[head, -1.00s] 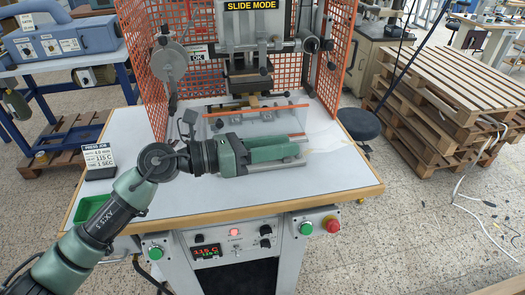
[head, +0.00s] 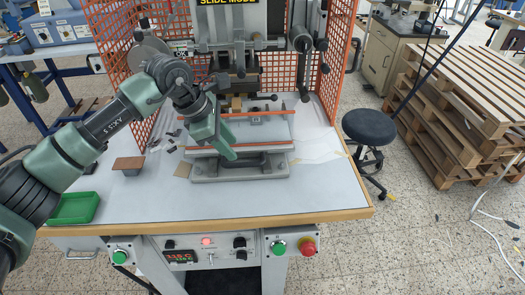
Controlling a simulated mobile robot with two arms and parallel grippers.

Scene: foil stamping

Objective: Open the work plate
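The stamping machine stands on the white table, its head (head: 225,52) above a pale work plate (head: 258,131). Orange strips run along the plate's back and front edges, and a grey metal base (head: 255,171) lies below it. My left gripper (head: 231,157) points down over the left part of the plate, its green fingers near the front orange strip. Whether it touches the strip, and how wide its fingers stand, I cannot tell. The gripper hides part of the plate's left side. My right gripper is not in view.
An orange mesh guard (head: 338,40) flanks the machine. A brown block (head: 129,164) and a green tray (head: 75,207) are on the table's left. The control panel (head: 210,250) has green and red buttons. A stool (head: 369,128) and pallets (head: 460,100) stand right.

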